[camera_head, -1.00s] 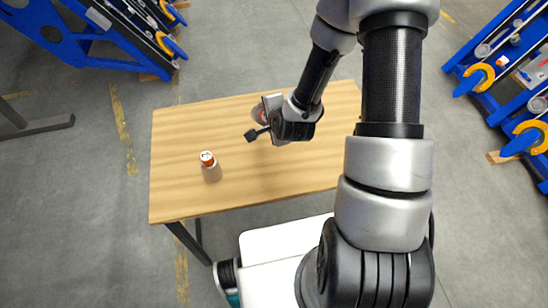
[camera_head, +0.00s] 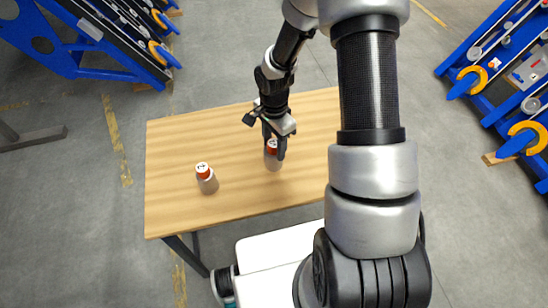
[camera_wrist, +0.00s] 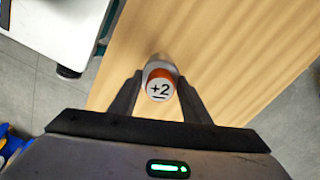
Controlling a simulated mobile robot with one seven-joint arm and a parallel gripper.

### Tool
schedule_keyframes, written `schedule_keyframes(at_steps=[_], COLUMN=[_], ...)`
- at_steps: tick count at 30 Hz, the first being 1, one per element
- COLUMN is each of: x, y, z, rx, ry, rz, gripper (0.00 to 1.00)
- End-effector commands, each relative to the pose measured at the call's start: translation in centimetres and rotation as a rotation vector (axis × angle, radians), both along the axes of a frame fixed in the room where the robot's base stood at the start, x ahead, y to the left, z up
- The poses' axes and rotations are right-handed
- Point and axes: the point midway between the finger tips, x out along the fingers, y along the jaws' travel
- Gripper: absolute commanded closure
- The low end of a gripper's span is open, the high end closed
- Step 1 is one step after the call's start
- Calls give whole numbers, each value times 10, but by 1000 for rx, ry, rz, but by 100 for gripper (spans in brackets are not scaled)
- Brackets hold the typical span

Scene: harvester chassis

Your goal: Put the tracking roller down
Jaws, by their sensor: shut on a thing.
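The tracking roller (camera_head: 273,160) is a grey cylinder with an orange-red and white top. In the head view it is upright in my gripper (camera_head: 275,146), over the middle of the wooden table. In the wrist view the roller (camera_wrist: 160,86) shows a white top marked "+2" with an orange rim, and my gripper (camera_wrist: 160,95) has a finger on each side of it. My gripper is shut on it. Whether its base touches the table (camera_head: 190,136) cannot be told.
A second similar roller (camera_head: 206,178) stands upright on the table to the left. The table around both is otherwise clear. Blue racks stand at the upper left (camera_head: 100,45) and right (camera_head: 510,85), away from the table.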

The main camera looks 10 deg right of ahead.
Motion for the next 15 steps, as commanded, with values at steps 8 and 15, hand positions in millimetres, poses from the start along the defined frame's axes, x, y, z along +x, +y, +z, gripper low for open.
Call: schedule_keyframes(at_steps=[8, 15], x=[0, 1], y=[1, 1], z=[-25, -48], rx=[1, 0], ry=[-1, -3], rz=[0, 1], gripper=[87, 87])
